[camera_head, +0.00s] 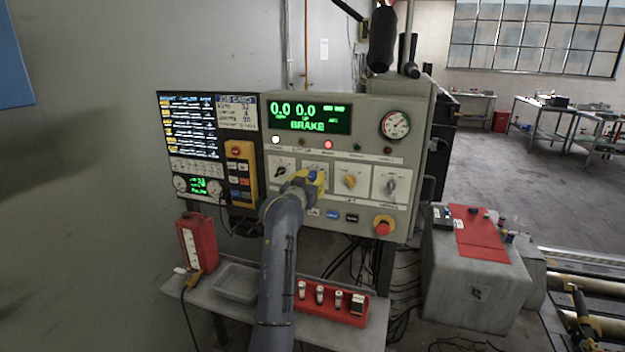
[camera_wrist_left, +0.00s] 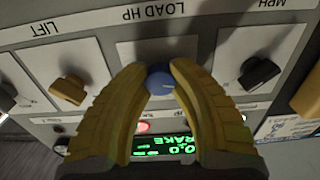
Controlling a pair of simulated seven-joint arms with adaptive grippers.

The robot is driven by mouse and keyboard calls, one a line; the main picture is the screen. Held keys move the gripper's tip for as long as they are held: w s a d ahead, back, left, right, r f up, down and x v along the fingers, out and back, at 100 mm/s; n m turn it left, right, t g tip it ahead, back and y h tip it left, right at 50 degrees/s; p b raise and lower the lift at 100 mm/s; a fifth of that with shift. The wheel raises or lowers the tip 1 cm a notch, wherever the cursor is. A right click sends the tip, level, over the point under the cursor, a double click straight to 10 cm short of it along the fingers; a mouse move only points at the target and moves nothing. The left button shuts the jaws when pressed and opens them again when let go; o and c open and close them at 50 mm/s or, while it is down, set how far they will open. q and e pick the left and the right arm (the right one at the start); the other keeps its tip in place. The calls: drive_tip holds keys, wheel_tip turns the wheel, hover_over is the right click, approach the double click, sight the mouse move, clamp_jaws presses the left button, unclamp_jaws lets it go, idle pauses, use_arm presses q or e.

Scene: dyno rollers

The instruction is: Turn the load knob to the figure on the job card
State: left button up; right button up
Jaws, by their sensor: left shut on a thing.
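My left gripper (camera_head: 308,182) reaches up to the control panel (camera_head: 360,112). In the left wrist view, its yellow fingers (camera_wrist_left: 160,78) are shut on a round blue knob (camera_wrist_left: 159,84), the load knob, below the upside-down label LOAD HP. In the head view the gripper hides this knob. The job card (camera_head: 237,112) is at the panel's upper left; its lines are too small to read surely. The green display (camera_head: 308,115) reads 0.0, 0.0 and BRAKE. My right gripper is not in view.
A black knob (camera_head: 282,170) and a yellow knob (camera_head: 350,181) flank the load knob. A grey knob (camera_head: 391,185) and a red stop button (camera_head: 383,226) are further right. Below, a shelf (camera_head: 345,336) holds a red tray (camera_head: 333,310) and a grey tray (camera_head: 237,283).

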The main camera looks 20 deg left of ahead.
use_arm(q)
clamp_jaws()
drive_tip(key=shift+f, duration=0.15)
idle(0.4)
drive_tip(key=shift+n, duration=0.5)
drive_tip(key=shift+d+f+n, duration=0.1)
drive_tip(key=shift+f+n, duration=0.05)
drive_tip(key=shift+n, duration=2.15)
drive_tip(key=shift+o, duration=2.3)
unclamp_jaws()
drive_tip(key=o, duration=0.5)
drive_tip(key=shift+r, duration=0.2)
